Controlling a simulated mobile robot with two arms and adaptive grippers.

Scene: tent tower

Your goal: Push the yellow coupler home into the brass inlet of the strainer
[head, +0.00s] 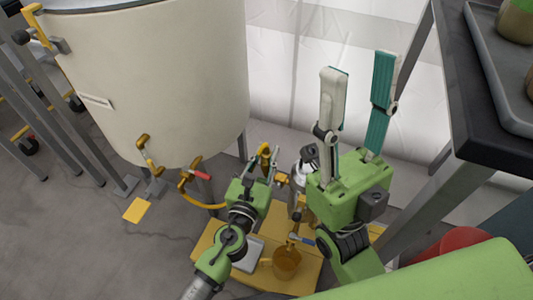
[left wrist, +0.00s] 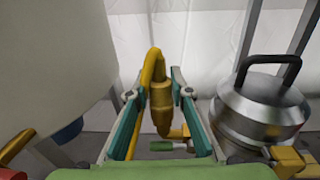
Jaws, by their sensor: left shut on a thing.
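The yellow coupler (left wrist: 161,105) stands upright between the finger pads of my left gripper (left wrist: 160,108), at the end of a yellow hose. In the head view the coupler (head: 264,154) shows at the tips of my left gripper (head: 262,170), which is shut on it. The strainer (left wrist: 262,108) is a metal pot with a black handle, right of the gripper; it also shows in the head view (head: 296,172). A brass fitting (head: 281,179) sits at its left side, close to my left gripper; I cannot tell if the coupler touches it. My right gripper (head: 355,90) is open and empty, fingers raised.
A large cream tank (head: 160,85) with yellow fittings stands at left. A yellow platform (head: 285,278) lies below, with an amber jug (head: 287,262) on it. A dark table with a tray (head: 490,70) stands at right. A white sheet wall is behind.

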